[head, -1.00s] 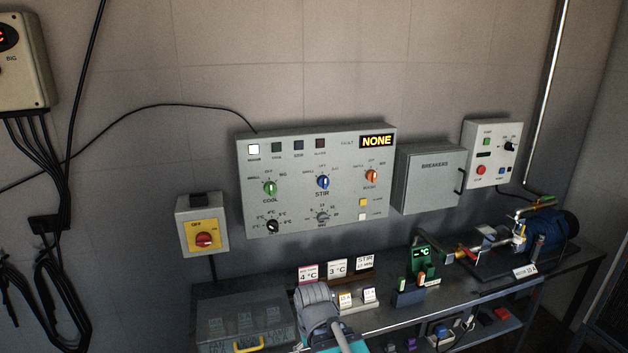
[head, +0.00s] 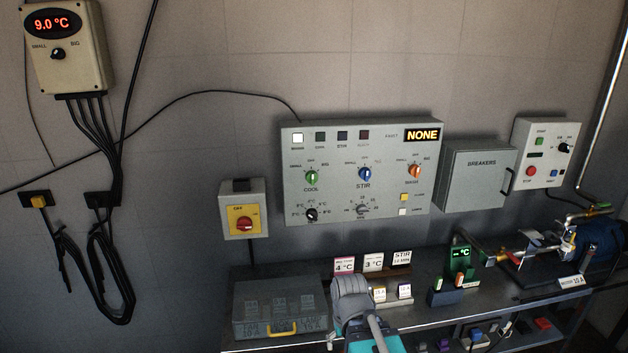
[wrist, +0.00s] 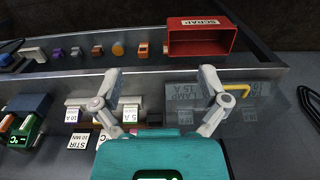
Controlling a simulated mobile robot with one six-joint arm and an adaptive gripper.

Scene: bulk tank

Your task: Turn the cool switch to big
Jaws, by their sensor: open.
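The green COOL switch (head: 312,177) is on the grey control panel (head: 296,206) on the wall, in the head view. It has SMALL at its left, OFF above and BIG at its right. Its pointer looks roughly upright, but the picture is too small to be sure. My gripper (wrist: 158,98) is open and empty in the wrist view, its two fingers spread above the bench. In the head view my arm is at the bottom centre, below and in front of the panel, well apart from the switch.
Blue STIR (head: 364,174) and orange (head: 414,171) switches sit right of COOL. A red-handled isolator (head: 244,224) is at the panel's left, a breaker box (head: 478,175) at its right. Cards and a grey box (head: 250,300) crowd the bench. A thermostat (head: 58,75) reads 9.0 °C.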

